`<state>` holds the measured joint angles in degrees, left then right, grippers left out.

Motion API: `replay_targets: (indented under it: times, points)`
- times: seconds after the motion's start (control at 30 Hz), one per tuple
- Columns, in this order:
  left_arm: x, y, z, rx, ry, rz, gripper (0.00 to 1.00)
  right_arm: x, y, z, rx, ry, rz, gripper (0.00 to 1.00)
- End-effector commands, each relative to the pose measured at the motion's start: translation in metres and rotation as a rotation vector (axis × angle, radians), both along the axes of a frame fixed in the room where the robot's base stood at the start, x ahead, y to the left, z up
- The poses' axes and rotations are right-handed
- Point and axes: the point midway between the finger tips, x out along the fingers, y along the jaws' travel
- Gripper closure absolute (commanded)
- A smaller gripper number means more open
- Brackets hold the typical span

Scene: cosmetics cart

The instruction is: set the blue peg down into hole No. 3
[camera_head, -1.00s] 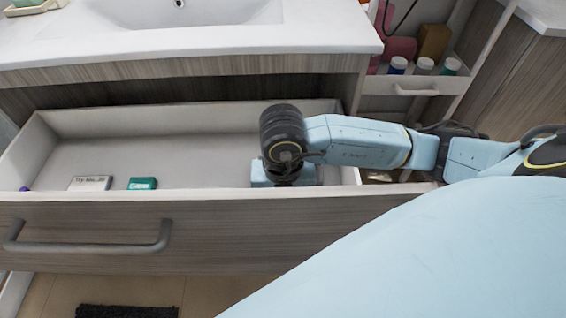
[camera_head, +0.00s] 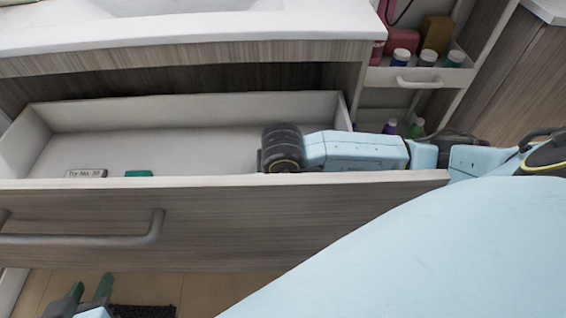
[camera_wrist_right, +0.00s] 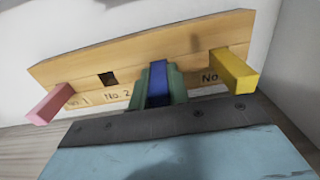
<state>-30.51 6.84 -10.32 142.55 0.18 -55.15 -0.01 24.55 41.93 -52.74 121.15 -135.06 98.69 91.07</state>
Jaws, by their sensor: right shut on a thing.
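In the right wrist view, a blue peg (camera_wrist_right: 157,84) sits between the green fingers of my right gripper (camera_wrist_right: 158,88), which is shut on it. Behind it is a wooden board (camera_wrist_right: 150,50) with hole labels. The peg is in line with the spot between the No. 2 label and the yellow peg; the No. 3 label and hole are hidden. I cannot tell whether its end is inside a hole. In the head view my right gripper is hidden behind the drawer front. My left gripper (camera_head: 90,288) is open and empty at the lower left.
A pink peg (camera_wrist_right: 50,103) stands at No. 1 and a yellow peg (camera_wrist_right: 234,70) at the right. The hole (camera_wrist_right: 107,79) above No. 2 is empty. A drawer (camera_head: 210,180) surrounds my right wrist; a labelled box (camera_head: 86,173) and a green box (camera_head: 138,173) lie inside.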

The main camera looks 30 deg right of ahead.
Motion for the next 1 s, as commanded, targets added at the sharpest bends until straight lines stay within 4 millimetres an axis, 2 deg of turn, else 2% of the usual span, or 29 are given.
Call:
replay_targets:
  times: [0.37, 0.4, 0.57, 0.9, 1.0]
  points:
    - [0.0037, -0.0019, 0.004, -0.008, -0.032, -0.002, 0.64, 0.0, 0.0001, -0.0028, 0.0, 0.0, 0.0, 1.0]
    - [0.0044, -0.0021, 0.0053, -0.01, -0.04, -0.003, 0.64, -0.0002, 0.0001, -0.0028, 0.0, 0.0, 0.0, 0.8]
    - [0.0045, -0.0022, 0.0055, -0.009, -0.039, -0.003, 0.64, -0.0001, 0.0002, -0.0025, 0.001, 0.001, 0.0, 0.61]
    - [0.0036, -0.002, 0.005, -0.008, -0.03, -0.003, 0.64, 0.0, 0.0001, -0.0008, 0.0, 0.0, 0.0, 0.61]
    - [-0.0031, 0.0012, -0.0021, 0.005, 0.025, 0.002, 0.64, 0.0001, 0.0002, 0.0037, 0.001, -0.001, 0.0, 0.61]
